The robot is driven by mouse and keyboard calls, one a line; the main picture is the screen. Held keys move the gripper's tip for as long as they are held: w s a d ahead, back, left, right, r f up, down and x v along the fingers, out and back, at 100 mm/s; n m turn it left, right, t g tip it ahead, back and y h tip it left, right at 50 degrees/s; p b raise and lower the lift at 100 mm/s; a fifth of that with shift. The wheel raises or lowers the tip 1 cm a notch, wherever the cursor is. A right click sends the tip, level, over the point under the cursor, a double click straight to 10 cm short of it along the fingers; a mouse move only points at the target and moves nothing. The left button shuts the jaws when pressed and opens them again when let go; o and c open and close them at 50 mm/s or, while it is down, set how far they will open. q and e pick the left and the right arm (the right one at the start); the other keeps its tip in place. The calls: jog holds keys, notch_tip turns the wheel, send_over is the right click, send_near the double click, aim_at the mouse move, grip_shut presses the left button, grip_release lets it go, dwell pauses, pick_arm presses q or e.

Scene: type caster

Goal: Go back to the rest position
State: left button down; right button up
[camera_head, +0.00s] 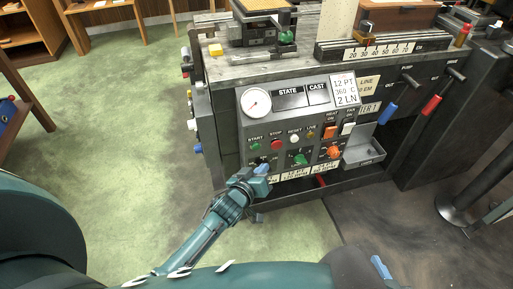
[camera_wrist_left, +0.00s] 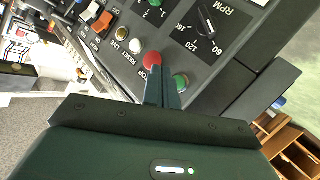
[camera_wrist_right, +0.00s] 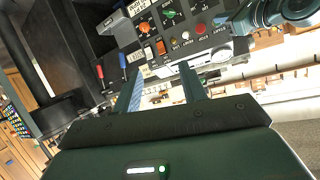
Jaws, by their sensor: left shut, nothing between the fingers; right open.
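My left gripper (camera_head: 262,169) is in front of the lower left part of the machine's control panel (camera_head: 270,125). Its two fingers are shut together with nothing between them, as the left wrist view (camera_wrist_left: 163,88) also shows. There the fingertips appear close to the red stop button (camera_wrist_left: 152,60) and a green button (camera_wrist_left: 181,81); I cannot tell whether they touch the panel. My right gripper (camera_wrist_right: 161,85) is open and empty in the right wrist view. Its fingers point toward the machine, with the panel beyond them. My left arm shows at the top right there.
A grey tray (camera_head: 365,152) juts from the panel's right side. Blue (camera_head: 387,113) and red (camera_head: 431,105) lever handles stick out farther right. A dark pole with a round base (camera_head: 455,209) stands at the right. Green floor (camera_head: 120,130) is clear on the left.

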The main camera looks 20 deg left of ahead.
pick_arm(q)
jog(key=shift+s, duration=0.1)
dwell(0.3)
jog(key=s+r+m+g+p, duration=0.2)
jog(key=s+r+p, duration=0.3)
jog(key=s, duration=0.6)
jog(key=s+d+r+m+g+h+p, duration=0.1)
jog(key=s+r+m+p, duration=0.3)
jog(key=s, duration=0.7)
jog(key=shift+s+r+m+g+p, duration=0.15)
jog(key=shift+r+m+g+p, duration=0.2)
jog(key=shift+r+p, duration=0.5)
pick_arm(e)
jog(key=shift+s+d+r+n+g+h, duration=0.1)
jog(key=shift+d+r+n+g+h, duration=0.2)
jog(key=shift+r+g, duration=0.25)
jog(key=shift+s+d+r+n+g+h, duration=0.1)
jog(key=shift+d+r+n+g+h, duration=0.15)
jog(key=shift+r+g, duration=0.3)
pick_arm(q)
jog(key=shift+f, duration=0.2)
